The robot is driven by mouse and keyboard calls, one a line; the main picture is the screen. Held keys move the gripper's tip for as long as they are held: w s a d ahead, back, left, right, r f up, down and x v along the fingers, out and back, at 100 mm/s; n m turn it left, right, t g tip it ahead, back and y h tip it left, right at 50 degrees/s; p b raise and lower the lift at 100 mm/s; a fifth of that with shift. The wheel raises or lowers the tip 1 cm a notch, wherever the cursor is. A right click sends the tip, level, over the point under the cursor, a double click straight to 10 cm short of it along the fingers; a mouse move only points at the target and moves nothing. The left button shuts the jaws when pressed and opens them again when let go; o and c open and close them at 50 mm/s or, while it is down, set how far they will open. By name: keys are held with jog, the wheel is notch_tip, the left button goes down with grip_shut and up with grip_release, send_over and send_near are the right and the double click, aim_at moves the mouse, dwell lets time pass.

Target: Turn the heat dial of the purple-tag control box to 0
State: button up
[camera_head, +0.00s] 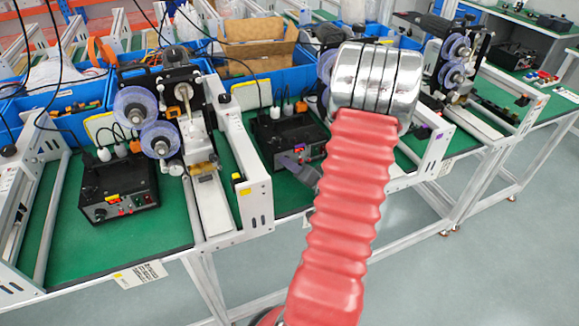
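A black control box (276,133) stands on the green mat in the middle, left of my arm. My red ribbed arm with a silver joint crosses the picture right of centre. A grey part that looks like my gripper (290,166) sticks out left of the arm, just in front of the middle box. Its fingers cannot be told apart.
Machines with clear purple-blue reels (160,139) and white rails (250,178) stand beside the boxes. Blue bins (234,68) line the back. Cables hang at upper left. Grey floor (500,240) is free at lower right.

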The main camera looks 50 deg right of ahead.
jog(key=shift+c, duration=1.4)
jog(key=shift+a, duration=0.15)
grip_shut()
jog(key=shift+n, duration=0.3)
jog(key=n+g+h, duration=0.1)
jog(key=n, duration=0.1)
jog(key=shift+r+n, duration=0.15)
jog(key=shift+n, duration=0.15)
jog(key=n+g+h, duration=0.1)
jog(key=n, duration=0.1)
jog(key=n+h, duration=0.1)
jog(key=n, duration=0.1)
jog(key=shift+w+a+g, duration=0.1)
jog(key=shift+w+g, duration=0.05)
jog(key=shift+g, duration=0.25)
jog(key=n+h, duration=0.1)
jog(key=n, duration=0.1)
jog(key=n+h, duration=0.1)
jog(key=shift+w+a+n+g, duration=0.15)
jog(key=shift+n+g, duration=0.15)
jog(key=shift+n, duration=0.1)
jog(key=n+h, duration=0.1)
jog(key=n, duration=0.2)
jog(key=shift+a+n+h, duration=0.1)
jog(key=shift+n+h, duration=0.3)
